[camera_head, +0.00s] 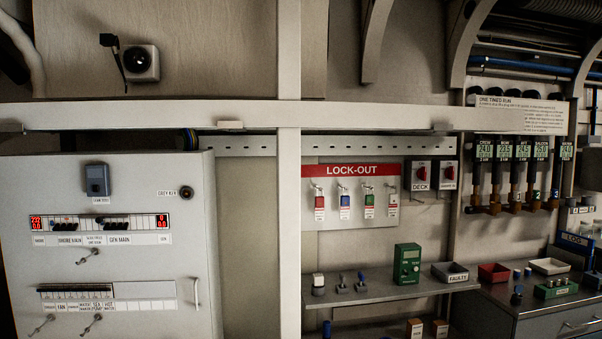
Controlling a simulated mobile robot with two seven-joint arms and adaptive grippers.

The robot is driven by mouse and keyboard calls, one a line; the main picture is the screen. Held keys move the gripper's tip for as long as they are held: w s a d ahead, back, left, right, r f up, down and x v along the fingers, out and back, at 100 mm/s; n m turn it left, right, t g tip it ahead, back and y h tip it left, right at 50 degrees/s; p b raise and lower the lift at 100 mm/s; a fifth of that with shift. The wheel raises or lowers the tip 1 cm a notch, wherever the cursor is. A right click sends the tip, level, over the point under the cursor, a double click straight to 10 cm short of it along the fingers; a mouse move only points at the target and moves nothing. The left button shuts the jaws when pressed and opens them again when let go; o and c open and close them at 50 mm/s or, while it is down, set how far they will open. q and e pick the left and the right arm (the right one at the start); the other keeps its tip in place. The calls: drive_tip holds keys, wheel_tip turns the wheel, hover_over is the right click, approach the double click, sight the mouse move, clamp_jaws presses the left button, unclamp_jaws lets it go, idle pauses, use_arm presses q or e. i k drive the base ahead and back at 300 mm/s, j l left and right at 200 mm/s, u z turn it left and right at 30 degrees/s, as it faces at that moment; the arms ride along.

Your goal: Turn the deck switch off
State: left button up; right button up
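The deck switch (421,173) is a small grey box with a red part on its upper front and a "DECK" label below. It is mounted on the wall just right of the lock-out board, beside a similar switch. Its exact on or off position is too small to tell. Neither of my grippers shows in the head view.
The lock-out board (351,197) holds several hanging tags. A shelf (385,292) below carries a green meter (407,263) and a grey tray (450,272). A pale upright post (289,200) and a crossbeam (360,117) stand in front of the wall. A grey cabinet (110,265) fills the left.

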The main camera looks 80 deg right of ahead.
sight(421, 172)
drive_tip(key=z, duration=3.5)
drive_tip(key=i+l+u, duration=0.25)
drive_tip(key=i+l, duration=1.75)
drive_tip(key=l, duration=0.15)
